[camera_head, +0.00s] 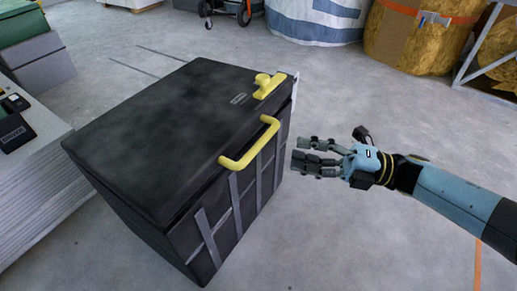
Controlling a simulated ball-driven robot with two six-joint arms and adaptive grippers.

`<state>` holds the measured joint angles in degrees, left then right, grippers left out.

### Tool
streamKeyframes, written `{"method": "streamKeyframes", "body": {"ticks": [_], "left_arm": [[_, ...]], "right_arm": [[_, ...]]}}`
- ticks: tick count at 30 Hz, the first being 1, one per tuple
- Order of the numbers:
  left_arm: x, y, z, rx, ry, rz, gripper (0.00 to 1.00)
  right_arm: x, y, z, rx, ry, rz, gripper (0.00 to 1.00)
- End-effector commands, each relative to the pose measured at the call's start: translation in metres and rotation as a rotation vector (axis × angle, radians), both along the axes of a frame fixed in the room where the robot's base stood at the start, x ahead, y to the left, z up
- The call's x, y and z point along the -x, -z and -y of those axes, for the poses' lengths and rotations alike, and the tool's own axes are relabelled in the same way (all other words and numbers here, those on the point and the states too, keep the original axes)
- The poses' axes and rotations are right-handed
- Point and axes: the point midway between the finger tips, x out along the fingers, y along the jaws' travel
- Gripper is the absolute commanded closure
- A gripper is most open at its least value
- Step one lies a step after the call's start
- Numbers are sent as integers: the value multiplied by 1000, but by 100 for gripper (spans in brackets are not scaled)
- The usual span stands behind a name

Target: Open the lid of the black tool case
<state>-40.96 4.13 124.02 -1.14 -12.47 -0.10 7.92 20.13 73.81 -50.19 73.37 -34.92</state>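The black tool case (150,130) stands on the floor left of the middle, with its lid closed. A yellow handle (250,145) is fixed along the upper edge of its right side. A yellow latch-like piece (267,85) sits at the lid's far right corner. My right gripper (305,158) is just right of the case, with its fingers pointing left toward the handle side. A gap shows between the fingertips and the handle. The fingers look spread apart, with nothing between them. My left gripper is not in view.
A light stack (40,190) with dark small items (14,132) stands close on the left. Green and grey boxes (35,50) are at the back left. Large wrapped rolls (315,20) and a brown bale (415,38) stand at the back. The floor (370,240) at front right is mostly clear.

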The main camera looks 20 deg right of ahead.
Motion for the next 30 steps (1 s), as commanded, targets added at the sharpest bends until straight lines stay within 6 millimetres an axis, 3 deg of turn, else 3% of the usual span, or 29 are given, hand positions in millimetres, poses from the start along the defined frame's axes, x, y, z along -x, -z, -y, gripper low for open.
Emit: {"method": "streamKeyframes", "body": {"ticks": [6, 13, 25, 30], "left_arm": [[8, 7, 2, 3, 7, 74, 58], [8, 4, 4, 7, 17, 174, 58], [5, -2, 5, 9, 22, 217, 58], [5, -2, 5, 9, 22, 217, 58]], "right_arm": [[-21, -4, -39, -4, 2, 1, 62], [-39, -8, -70, -3, 2, -1, 62], [-44, -11, -79, -1, 2, -2, 62], [-44, -11, -79, -1, 2, -2, 81]]}}
